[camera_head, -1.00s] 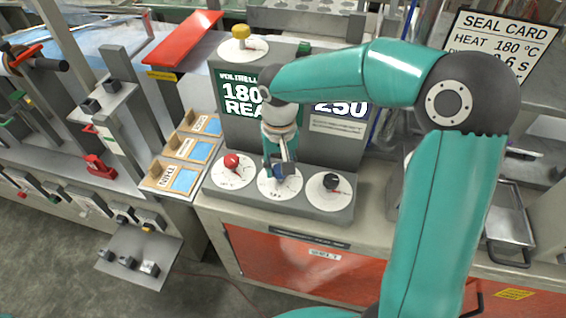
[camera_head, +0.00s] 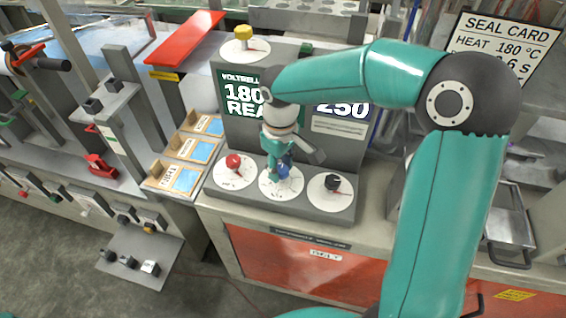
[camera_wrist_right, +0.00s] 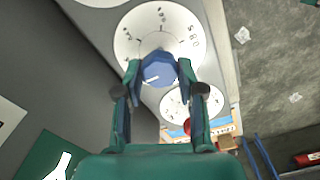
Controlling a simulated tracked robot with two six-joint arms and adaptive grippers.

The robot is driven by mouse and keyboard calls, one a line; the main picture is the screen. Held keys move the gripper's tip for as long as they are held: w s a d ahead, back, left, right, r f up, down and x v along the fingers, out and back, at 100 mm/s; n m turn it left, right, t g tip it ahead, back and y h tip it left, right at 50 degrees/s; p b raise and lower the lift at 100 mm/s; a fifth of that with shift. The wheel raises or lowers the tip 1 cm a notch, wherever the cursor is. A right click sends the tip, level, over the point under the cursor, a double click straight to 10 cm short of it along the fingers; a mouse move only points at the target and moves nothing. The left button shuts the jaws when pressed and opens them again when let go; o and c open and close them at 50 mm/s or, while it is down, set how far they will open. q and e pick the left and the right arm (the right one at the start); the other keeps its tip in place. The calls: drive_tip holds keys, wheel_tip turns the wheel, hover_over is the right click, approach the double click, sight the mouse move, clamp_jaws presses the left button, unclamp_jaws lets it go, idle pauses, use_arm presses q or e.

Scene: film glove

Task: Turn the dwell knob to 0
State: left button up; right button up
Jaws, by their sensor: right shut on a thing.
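A blue knob (camera_head: 283,172) sits on the middle white dial (camera_head: 281,189) of the grey sealing unit. I cannot read its name, so I cannot tell by label that it is the dwell knob. My right gripper (camera_head: 277,168) comes down on it from above. In the right wrist view the gripper (camera_wrist_right: 159,73) has one finger on each side of the blue knob (camera_wrist_right: 158,69) and is shut on it. The knob's white pointer mark faces lower left there, and the dial (camera_wrist_right: 130,44) around it carries partly legible marks. My left gripper is not in view.
A red knob (camera_head: 233,161) stands left of the blue one and a black knob (camera_head: 332,183) right of it, both close by. A yellow knob (camera_head: 242,33) tops the unit. Displays (camera_head: 240,96) rise behind. A seal card (camera_head: 504,48) stands at upper right.

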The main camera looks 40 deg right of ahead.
sight(281, 169)
drive_tip(key=shift+s+f, duration=0.1)
drive_tip(key=shift+s, duration=0.1)
drive_tip(key=o, duration=1.1)
drive_tip(key=shift+o, duration=0.2)
drive_tip(key=shift+w, duration=0.1)
drive_tip(key=shift+r, duration=0.4)
wheel_tip(281, 169, up, 11)
drive_tip(key=shift+r, duration=0.15)
